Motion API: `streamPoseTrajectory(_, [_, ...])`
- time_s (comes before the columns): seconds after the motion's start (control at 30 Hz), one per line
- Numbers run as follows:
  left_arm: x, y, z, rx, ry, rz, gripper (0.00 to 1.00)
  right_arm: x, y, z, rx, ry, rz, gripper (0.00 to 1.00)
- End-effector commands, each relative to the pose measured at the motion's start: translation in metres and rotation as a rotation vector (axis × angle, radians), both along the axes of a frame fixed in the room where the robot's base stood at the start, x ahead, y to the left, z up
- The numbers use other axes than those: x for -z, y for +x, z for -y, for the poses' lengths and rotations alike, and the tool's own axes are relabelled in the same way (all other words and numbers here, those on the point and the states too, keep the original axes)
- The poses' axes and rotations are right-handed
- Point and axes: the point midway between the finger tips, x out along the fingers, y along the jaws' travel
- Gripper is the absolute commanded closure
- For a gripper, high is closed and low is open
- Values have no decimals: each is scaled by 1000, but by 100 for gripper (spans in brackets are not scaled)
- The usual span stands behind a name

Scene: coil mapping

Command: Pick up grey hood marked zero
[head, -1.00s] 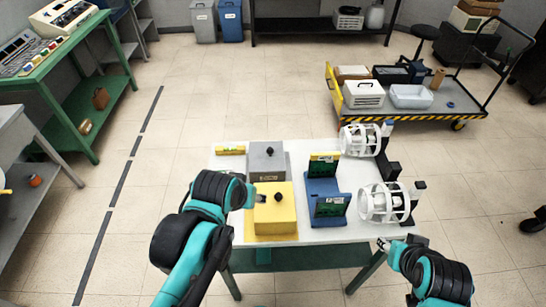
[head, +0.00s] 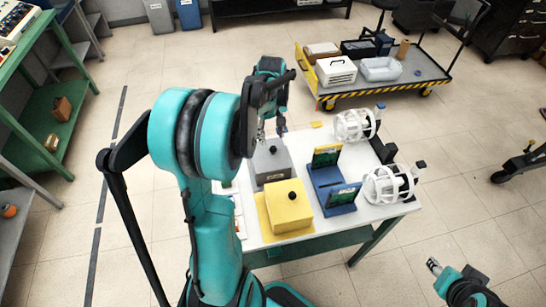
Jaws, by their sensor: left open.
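The grey hood (head: 272,168) is a box with a dark knob on top, at the back left of the white table (head: 245,210). I cannot read a zero on it. My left gripper (head: 271,132) is open and points down just behind and above the hood's knob, seemingly apart from it. My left arm covers the table's left part. My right gripper (head: 434,266) is away from the table at the lower right, too small to tell its jaws.
A yellow hood (head: 288,208) with a dark knob stands in front of the grey one. Blue stands with green boards (head: 327,156) are to its right. Two white cage-like coils (head: 388,186) stand at the table's right edge. A loaded cart (head: 425,85) is behind.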

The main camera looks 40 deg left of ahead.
Motion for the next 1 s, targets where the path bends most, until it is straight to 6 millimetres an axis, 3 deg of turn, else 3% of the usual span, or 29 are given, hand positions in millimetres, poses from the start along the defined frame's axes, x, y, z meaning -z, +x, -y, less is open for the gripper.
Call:
streamPoseTrajectory(0.4, [59,-1,8,4,1,1,51,22,0,0,0,0,0,60])
streamPoseTrajectory(0.7, [63,-1,8,4,2,2,51,22,0,0,0,0,0,60])
streamPoseTrajectory(0.77, [63,-1,8,4,2,2,64,22,0,0,0,0,0,60])
streamPoseTrajectory(0.9, [63,-1,8,4,2,2,100,22,0,0,0,0,0,60])
streamPoseTrajectory(1.0, [63,-1,8,4,2,2,100,22,0,0,0,0,0,60])
